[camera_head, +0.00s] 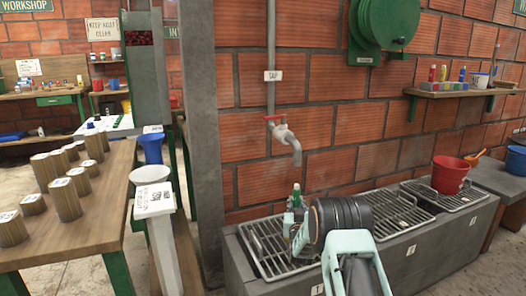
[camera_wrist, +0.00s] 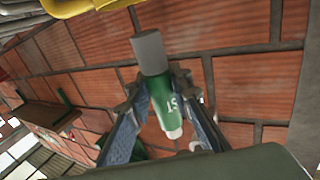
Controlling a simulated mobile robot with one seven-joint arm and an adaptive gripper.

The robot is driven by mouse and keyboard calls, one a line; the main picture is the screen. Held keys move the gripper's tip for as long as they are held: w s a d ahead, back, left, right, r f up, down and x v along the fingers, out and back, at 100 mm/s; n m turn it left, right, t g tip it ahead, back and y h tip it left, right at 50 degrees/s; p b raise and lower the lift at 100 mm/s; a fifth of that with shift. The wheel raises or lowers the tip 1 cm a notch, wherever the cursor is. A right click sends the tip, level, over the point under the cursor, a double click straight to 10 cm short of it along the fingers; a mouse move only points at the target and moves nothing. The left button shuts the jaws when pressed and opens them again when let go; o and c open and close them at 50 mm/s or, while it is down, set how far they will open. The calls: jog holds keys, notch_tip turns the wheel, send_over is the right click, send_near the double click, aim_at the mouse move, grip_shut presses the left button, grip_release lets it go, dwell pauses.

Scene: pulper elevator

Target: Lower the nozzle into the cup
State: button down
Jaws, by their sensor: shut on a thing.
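My gripper (camera_head: 293,215) is in front of the brick wall, above the left grate of the grey trough. It is shut on a green piece (camera_head: 296,195) that stands up between the fingers, apparently the nozzle. In the wrist view the fingers (camera_wrist: 160,105) press on both sides of this green piece (camera_wrist: 163,103). It has white lettering, a grey cylindrical part (camera_wrist: 149,53) at one end and a pale tip (camera_wrist: 174,133) at the other. I cannot make out a cup at the gripper or tell which vessel is the cup.
A tap (camera_head: 285,132) juts from the wall just above my gripper. A red bucket (camera_head: 449,176) stands on the trough's right grate. A blue vessel (camera_head: 152,149) and a white bowl (camera_head: 150,174) are at left, beside a wooden table (camera_head: 100,205) with several wooden blocks.

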jog(key=shift+w, duration=0.1)
dwell(0.4)
jog(key=shift+w, duration=0.75)
jog(key=shift+f, duration=0.15)
notch_tip(320, 180, down, 6)
jog(key=shift+f, duration=0.15)
dwell(1.0)
jog(key=shift+f, duration=0.5)
dwell(0.6)
jog(key=c, duration=1.7)
grip_release()
jog(key=shift+o, duration=0.2)
